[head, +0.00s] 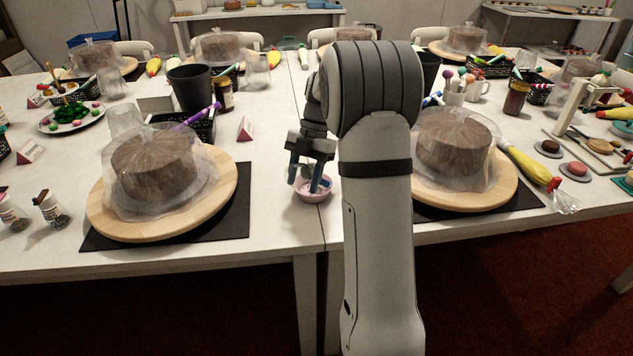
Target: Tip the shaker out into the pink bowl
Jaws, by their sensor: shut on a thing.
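The small pink bowl (318,196) is near the front of the table, just left of my upright arm. My gripper (305,181) points down at it, with one finger outside its left side and the other inside it. It appears shut on the bowl's left wall; the contact is small and partly hidden. I cannot tell whether the bowl touches the table. One shaker (51,210), with a dark top, a white label and dark contents, stands upright at the far left. A similar shaker (12,212) stands beside it, near the picture's left edge.
Wrapped cakes stand on wooden turntables left (226,206) and right (500,196) of my arm. A black basket (199,131) and a folded card (245,128) are behind the bowl.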

